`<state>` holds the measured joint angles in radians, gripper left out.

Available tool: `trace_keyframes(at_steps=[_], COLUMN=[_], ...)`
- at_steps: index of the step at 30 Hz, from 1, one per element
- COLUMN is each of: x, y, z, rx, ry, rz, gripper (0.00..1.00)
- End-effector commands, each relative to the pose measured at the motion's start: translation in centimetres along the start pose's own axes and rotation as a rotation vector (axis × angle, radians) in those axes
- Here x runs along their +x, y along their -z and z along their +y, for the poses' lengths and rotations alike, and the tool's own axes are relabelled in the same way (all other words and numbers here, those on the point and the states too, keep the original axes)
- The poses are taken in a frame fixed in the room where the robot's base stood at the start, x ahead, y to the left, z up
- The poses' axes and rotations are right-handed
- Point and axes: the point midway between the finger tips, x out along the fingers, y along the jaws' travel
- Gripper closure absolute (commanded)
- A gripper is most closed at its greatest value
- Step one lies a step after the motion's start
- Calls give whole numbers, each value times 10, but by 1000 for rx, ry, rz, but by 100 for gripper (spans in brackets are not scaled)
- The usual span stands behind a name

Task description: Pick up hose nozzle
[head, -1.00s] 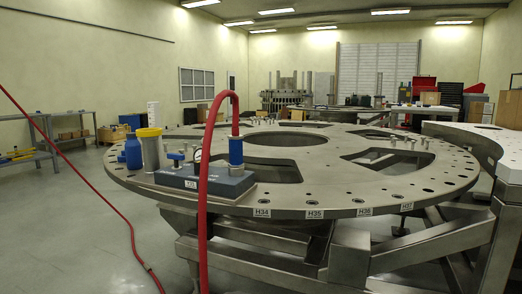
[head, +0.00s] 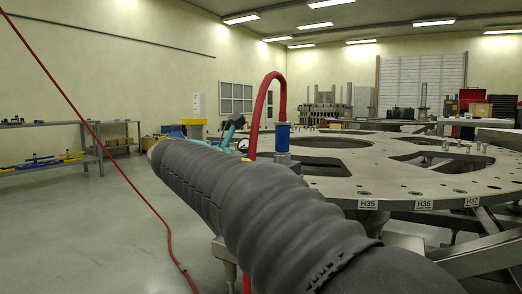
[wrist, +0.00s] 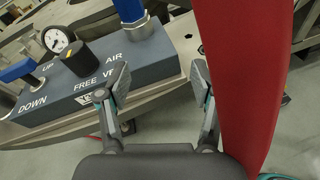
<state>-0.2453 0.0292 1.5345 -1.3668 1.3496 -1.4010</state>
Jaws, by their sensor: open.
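The red hose (head: 269,100) arches up and comes down into a blue cylindrical end piece (head: 282,138), which looks like the hose nozzle. It stands upright at the near edge of the round metal plate (head: 340,190). In the wrist view, the lower part of a blue cylinder (wrist: 129,9) shows at the top, on the control box (wrist: 95,85); its upper part is cut off. My gripper (wrist: 158,78) is open and empty, its two fingers apart in front of the box.
The hanging red hose (wrist: 240,70) passes very close along the right finger in the wrist view. The box carries a gauge (wrist: 58,39), a black knob (wrist: 78,60) and a blue handle (wrist: 17,70). Shelves (head: 60,150) stand at the left; the floor before them is clear.

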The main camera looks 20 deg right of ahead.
Motion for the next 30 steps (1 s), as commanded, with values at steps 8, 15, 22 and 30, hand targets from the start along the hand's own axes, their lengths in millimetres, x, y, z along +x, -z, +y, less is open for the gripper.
trace_keyframes(at_steps=[8, 15, 22, 30], x=[-6, 28, 64, 78], y=[-22, -30, -38, -41], z=[44, 44, 45, 45], rx=[-210, -220, -218, -218], ry=[12, 18, 16, 14], rz=[-194, -203, -201, -201], gripper=[34, 34, 34, 34])
